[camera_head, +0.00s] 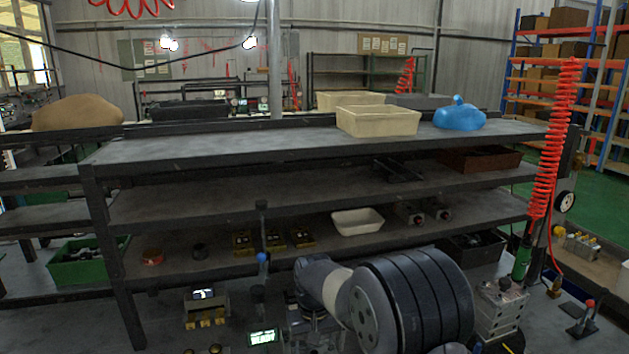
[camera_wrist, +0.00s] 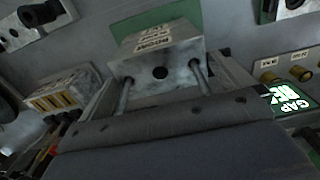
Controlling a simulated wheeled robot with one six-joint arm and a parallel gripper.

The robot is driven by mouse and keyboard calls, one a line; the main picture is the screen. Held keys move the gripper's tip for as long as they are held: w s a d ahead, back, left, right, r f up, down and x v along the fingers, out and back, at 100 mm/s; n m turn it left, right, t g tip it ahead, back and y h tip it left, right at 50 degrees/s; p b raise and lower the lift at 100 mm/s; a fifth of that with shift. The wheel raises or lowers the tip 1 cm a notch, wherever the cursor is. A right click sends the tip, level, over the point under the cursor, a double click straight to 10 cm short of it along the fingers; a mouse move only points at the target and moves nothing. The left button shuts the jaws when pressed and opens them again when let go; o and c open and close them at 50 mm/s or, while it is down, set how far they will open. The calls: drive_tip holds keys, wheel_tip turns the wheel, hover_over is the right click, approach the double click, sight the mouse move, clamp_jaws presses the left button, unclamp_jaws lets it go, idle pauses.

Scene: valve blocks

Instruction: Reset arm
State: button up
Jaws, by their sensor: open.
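My arm (camera_head: 401,301) is folded low at the bottom centre of the head view, in front of the shelves. It shows a thick dark, ridged joint and a paler link. My gripper is hidden there, and I make out no fingertips in the wrist view. The wrist view looks down on a light grey metal block (camera_wrist: 157,46) with a label and a round hole, beside two short metal rods. A wide dark grey slab (camera_wrist: 170,145) fills the bottom of that view. I see nothing held.
A dark three-tier shelf (camera_head: 220,147) stands ahead, with cream bins (camera_head: 378,121) and a blue bag (camera_head: 459,115) on top. A lit green display (camera_head: 263,337) is left of my arm and also shows in the wrist view (camera_wrist: 288,98). A red coiled hose (camera_head: 552,140) hangs at right.

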sight(315, 353)
drive_tip(key=shift+f+b, duration=0.35)
drive_tip(key=shift+f, duration=0.1)
wheel_tip(315, 353, up, 11)
wheel_tip(315, 353, down, 10)
drive_tip(key=shift+f, duration=0.2)
drive_tip(key=shift+r+p, duration=0.35)
drive_tip(key=shift+p, duration=0.3)
wheel_tip(315, 353, up, 5)
drive_tip(key=p, duration=0.3)
drive_tip(key=shift+r, duration=0.3)
drive_tip(key=shift+d, duration=0.15)
